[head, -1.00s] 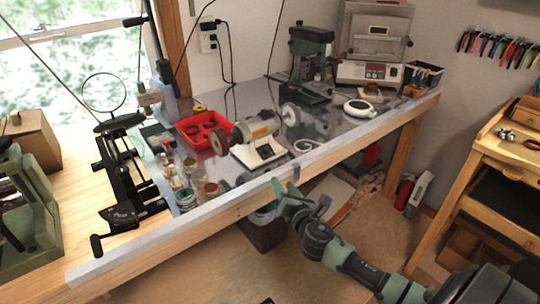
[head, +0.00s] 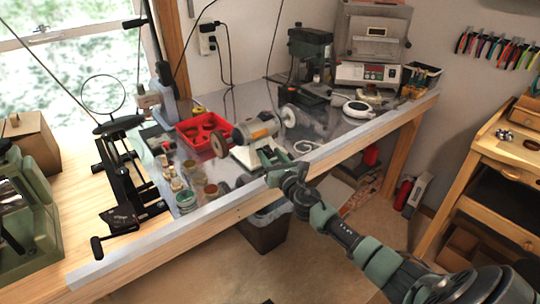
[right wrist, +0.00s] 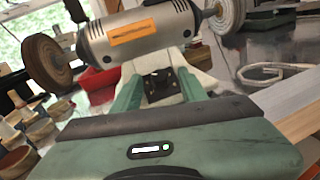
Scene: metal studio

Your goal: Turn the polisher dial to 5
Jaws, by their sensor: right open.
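The polisher (head: 257,132) stands on the metal-topped workbench near its front edge. It has a grey motor with an orange label, a buffing wheel at each end and a white base (head: 252,158). In the right wrist view the motor (right wrist: 143,33) is above my fingers, and a dark square plate (right wrist: 160,88) on the base front shows between them. I cannot make out a dial setting on it. My right gripper (head: 274,157) is open and empty, fingers pointing at the base front, partly hiding it. My left gripper is not in view.
A red tray (head: 203,129) lies behind the polisher, and several small jars (head: 184,199) stand to its left. A pale cable loop (head: 303,146) lies to its right. The bench's front edge (head: 345,149) runs below my gripper. A dark bin (head: 266,232) stands underneath.

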